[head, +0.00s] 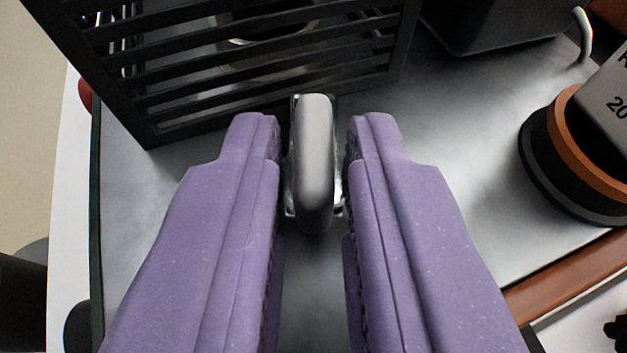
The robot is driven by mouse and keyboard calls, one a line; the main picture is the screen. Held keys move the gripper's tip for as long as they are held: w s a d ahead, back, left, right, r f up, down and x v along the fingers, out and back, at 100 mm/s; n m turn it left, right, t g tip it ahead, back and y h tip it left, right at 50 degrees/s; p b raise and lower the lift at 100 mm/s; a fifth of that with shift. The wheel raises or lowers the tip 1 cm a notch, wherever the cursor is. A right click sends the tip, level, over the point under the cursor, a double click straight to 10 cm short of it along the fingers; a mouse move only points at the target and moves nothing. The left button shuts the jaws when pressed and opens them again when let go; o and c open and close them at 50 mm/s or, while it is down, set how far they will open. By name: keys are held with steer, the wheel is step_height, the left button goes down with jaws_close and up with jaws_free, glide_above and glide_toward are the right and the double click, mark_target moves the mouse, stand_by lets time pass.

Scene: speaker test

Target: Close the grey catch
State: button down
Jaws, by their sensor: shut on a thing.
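The grey catch (314,160) is a smooth, rounded lever in the middle of the head view, just in front of a black slatted grille. My gripper (313,140) has two purple fingers, one on each side of the catch, and is shut on it. The fingertips reach close to the grille's lower edge. The catch's lower end and its mount are partly hidden between the fingers.
The black slatted grille (262,62) stands tilted behind the catch. A black and orange ring (570,160) with a grey block lies at the right. A dark box (490,22) is at the back right. The grey metal surface (470,130) between them is clear.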

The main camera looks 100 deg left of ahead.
steer(key=shift+w+a+n+g+h+b, duration=0.15)
steer(key=shift+n+g+h+b, duration=0.3)
steer(key=shift+n+g, duration=0.55)
steer(key=shift+w+d+n+g+h+b, duration=0.15)
steer(key=shift+n+g+h+b, duration=0.25)
steer(key=shift+n+g, duration=0.55)
steer(key=shift+a+g, duration=0.15)
steer(key=shift+g, duration=0.2)
steer(key=c, duration=1.2)
jaws_free()
steer(key=p+v, duration=0.1)
steer(key=v, duration=0.6)
steer(key=shift+w+d+r, duration=0.25)
